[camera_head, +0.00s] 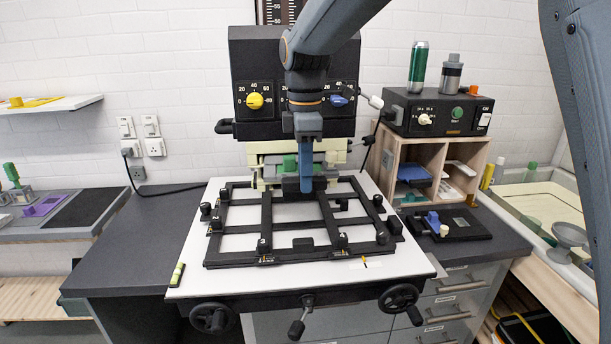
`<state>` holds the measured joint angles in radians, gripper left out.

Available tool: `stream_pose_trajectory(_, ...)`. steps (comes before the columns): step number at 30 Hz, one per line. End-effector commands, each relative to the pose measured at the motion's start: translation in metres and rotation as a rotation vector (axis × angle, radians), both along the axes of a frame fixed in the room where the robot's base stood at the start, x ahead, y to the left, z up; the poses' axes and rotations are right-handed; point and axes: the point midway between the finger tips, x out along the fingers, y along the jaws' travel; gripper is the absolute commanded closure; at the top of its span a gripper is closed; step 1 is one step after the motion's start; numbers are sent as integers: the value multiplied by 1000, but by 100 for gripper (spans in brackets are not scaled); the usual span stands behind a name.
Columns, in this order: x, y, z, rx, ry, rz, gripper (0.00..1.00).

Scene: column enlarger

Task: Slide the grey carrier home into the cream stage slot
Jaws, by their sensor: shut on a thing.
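The cream stage (340,146) sits at the front of the black enlarger head, above the baseboard. My gripper (306,182) is directly in front of it, pointing down, and hides its middle. A grey piece that appears to be the grey carrier (273,159) shows at the stage front, just left of my gripper, with a green part (290,164) beside the jaws. My gripper is shut on the carrier, though the grip itself is mostly hidden. The slot mouth is largely covered, so I cannot tell how deep the carrier sits.
The black enlarger head (257,65) with yellow and blue knobs stands behind. A black easel frame (226,245) lies on the white baseboard (196,270) below. A black timer box (438,112) on a wooden shelf is at right. A black cable runs at left.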

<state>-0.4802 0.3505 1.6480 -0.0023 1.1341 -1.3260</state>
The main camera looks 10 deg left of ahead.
Motion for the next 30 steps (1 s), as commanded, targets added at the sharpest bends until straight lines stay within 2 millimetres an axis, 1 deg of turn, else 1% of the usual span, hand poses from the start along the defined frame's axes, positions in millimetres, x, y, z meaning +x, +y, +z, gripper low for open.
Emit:
stream_pose_trajectory(21,24,6,2,2,-4,-1,100)
stream_pose_trajectory(30,26,6,2,2,-4,-1,100)
